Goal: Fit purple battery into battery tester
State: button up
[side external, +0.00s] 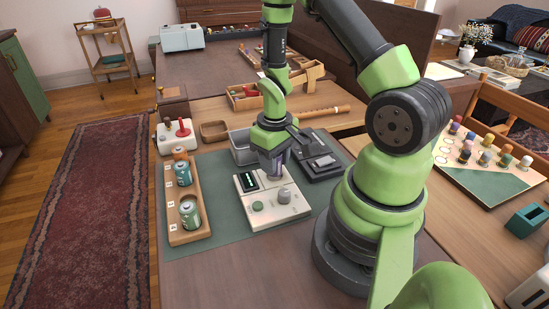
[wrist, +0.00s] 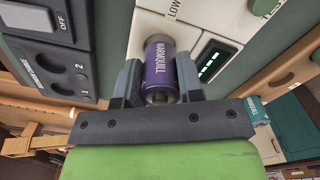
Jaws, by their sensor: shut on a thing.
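The purple battery (wrist: 160,68) is between the fingers of my gripper (wrist: 158,78), with lettering along its side. My gripper (side external: 272,170) is shut on it and points down over the back part of the battery tester (side external: 265,215). The tester is a cream box with a dark display (side external: 248,181) showing green marks, a green button and a grey knob. In the wrist view the battery's far end meets the tester's cream face (wrist: 200,20). Whether it is seated in a slot cannot be told; the fingers hide its sides.
A wooden rack (side external: 177,238) with teal batteries stands left of the tester. A dark device (side external: 318,163) with a switch lies close on the right, and a grey bin (side external: 241,150) behind. The green mat (side external: 215,262) is clear in front.

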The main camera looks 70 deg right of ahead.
jog(key=shift+f, duration=0.8)
jog(key=o, duration=1)
jog(key=shift+o, duration=0.2)
jog(key=shift+r, duration=3.75)
